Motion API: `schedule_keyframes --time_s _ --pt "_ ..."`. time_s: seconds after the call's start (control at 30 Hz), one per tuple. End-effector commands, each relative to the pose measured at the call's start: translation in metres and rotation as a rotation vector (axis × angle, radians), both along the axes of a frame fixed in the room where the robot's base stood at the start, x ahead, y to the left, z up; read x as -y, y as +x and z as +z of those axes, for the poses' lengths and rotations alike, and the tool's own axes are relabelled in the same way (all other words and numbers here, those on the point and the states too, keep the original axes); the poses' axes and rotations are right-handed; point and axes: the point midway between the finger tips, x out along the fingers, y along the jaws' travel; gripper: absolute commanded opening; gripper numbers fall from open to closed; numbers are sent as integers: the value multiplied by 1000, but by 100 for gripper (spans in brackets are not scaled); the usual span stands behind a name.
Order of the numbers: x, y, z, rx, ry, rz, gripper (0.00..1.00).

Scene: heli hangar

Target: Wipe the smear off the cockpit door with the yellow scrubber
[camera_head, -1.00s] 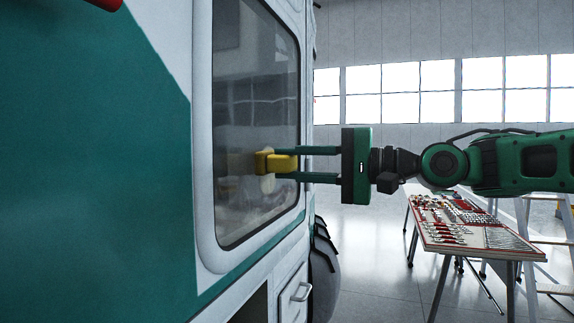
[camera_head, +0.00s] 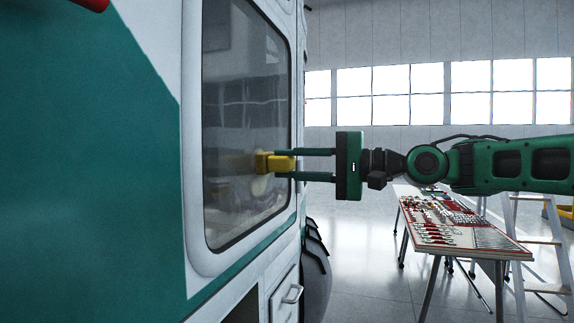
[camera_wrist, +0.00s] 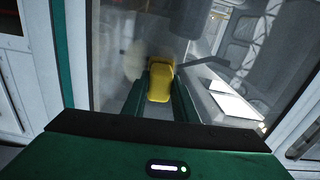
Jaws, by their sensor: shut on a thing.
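The yellow scrubber (camera_head: 275,162) is held between the two long fingers of my gripper (camera_head: 296,164), level with the window of the cockpit door (camera_head: 196,255). It also shows in the wrist view (camera_wrist: 160,80), upright between the fingers. Its front end is at or very near the glass; I cannot tell if it touches. A pale, blurred patch (camera_wrist: 134,58), likely the smear, shows on the glass just left of the scrubber in the wrist view. In the head view a pale patch (camera_head: 261,184) shows just below the scrubber, partly behind the lower finger.
A raised frame surrounds the door window. A drawer-like panel with a handle (camera_head: 292,293) is below. A tool table (camera_head: 470,240) and a stepladder (camera_head: 530,245) stand behind my arm at the right. A red part (camera_head: 90,4) shows at top left.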

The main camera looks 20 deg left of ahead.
Motion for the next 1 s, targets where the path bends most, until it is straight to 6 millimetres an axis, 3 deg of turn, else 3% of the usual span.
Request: schedule_keyframes --time_s 1.0 --pt "4 64 0 -1 1 1 8"
